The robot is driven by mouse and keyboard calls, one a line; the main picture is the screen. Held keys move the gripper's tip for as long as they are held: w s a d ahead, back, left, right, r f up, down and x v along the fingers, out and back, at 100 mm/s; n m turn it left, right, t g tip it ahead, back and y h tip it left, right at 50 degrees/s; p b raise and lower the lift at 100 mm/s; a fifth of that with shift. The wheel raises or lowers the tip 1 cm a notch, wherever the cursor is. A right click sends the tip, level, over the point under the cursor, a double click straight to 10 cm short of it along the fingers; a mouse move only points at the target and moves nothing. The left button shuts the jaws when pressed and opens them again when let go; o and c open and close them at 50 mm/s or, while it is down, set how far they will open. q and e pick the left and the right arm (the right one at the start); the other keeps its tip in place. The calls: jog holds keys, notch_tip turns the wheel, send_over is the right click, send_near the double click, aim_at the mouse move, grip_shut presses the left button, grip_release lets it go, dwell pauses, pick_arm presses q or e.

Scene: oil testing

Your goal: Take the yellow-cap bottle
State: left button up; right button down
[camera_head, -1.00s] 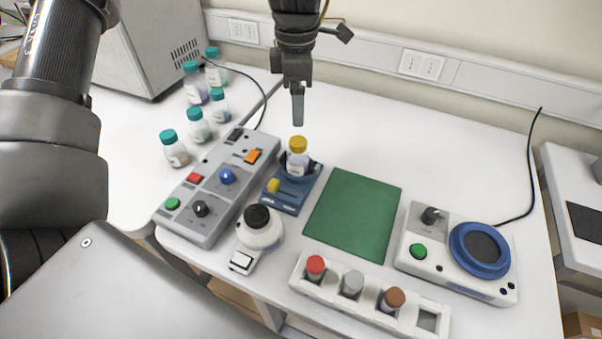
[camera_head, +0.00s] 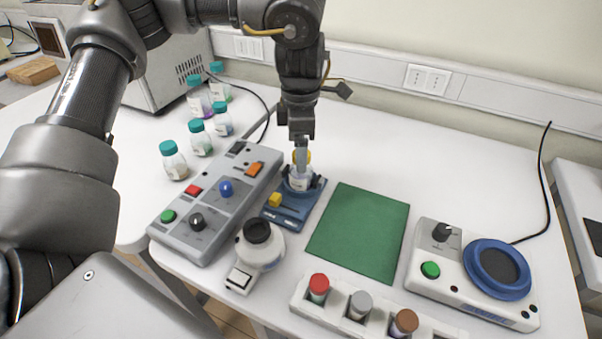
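The yellow-cap bottle (camera_head: 299,182) stands upright in the blue device (camera_head: 295,214) left of the green mat. My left gripper (camera_head: 301,160) points straight down over it, with its fingers at the yellow cap. One finger covers part of the cap. The fingers line up in this view, so I cannot tell whether they are closed on the cap or only beside it. My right gripper is not in view.
A grey control box (camera_head: 217,200) stands close on the left, with several teal-cap bottles (camera_head: 173,160) beyond it. A white round device (camera_head: 258,246) and a white rack (camera_head: 340,312) are in front. The green mat (camera_head: 360,232) is bare.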

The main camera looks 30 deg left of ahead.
pick_arm(q)
notch_tip(320, 180, down, 5)
jog(key=shift+f+p, duration=0.1)
jog(key=shift+p, duration=0.4)
jog(key=c, duration=1.2)
